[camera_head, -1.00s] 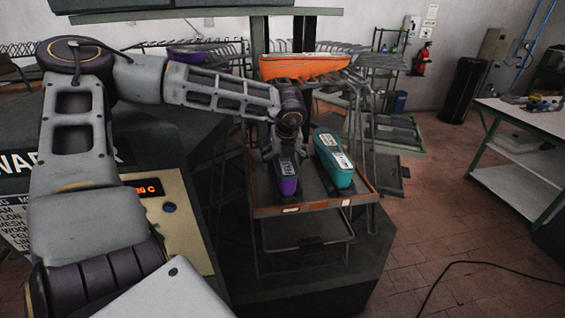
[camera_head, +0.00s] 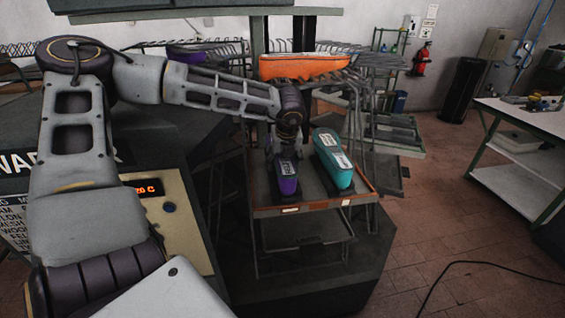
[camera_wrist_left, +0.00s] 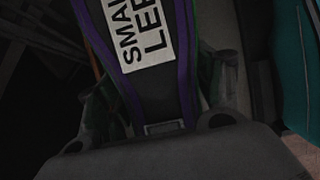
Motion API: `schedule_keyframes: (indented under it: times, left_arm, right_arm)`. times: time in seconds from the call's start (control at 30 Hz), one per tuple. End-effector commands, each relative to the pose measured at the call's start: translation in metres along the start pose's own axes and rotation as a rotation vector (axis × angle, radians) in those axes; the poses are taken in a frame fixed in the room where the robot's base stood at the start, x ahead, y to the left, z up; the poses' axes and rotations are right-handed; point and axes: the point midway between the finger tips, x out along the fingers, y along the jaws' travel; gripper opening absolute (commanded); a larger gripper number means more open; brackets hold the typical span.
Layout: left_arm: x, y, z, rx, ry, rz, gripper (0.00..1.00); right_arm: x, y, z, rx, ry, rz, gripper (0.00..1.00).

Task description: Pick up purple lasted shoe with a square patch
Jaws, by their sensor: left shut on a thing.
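A purple shoe (camera_head: 287,185) with a white label stands on the left side of the tray-like shelf of the rack. My left gripper (camera_head: 283,152) reaches down from above and is shut on its far end. In the left wrist view the purple shoe (camera_wrist_left: 150,85) lies between the fingers. Its label reads "SMAL" and "LEF", cut off by the frame edge. A small grey-edged rectangle (camera_wrist_left: 163,128) shows near the gripper body. The fingers partly hide the shoe's sides. My right gripper is not in view.
A teal shoe (camera_head: 334,165) stands close on the right, on the same shelf (camera_head: 318,205). An orange shoe (camera_head: 303,66) sits higher behind, and another purple one (camera_head: 187,54) at the back left. A control panel (camera_head: 168,228) stands left. Floor at right is mostly clear.

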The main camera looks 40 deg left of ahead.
Motion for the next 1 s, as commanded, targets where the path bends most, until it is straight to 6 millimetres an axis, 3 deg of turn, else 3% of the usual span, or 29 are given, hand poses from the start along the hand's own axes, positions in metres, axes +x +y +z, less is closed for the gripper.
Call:
schedule_keyframes:
  times: [0.37,0.83,1.0]
  left_arm:
    - [-0.006,-0.001,0.003,-0.001,-0.003,-0.002,0.21]
    - [-0.034,-0.001,0.014,-0.001,-0.003,-0.003,0.21]
    - [-0.041,-0.001,-0.007,0.001,-0.003,-0.003,0.21]
  right_arm:
    - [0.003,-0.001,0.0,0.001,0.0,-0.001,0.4]
    - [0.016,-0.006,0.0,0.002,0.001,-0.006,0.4]
    - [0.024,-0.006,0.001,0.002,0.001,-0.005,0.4]
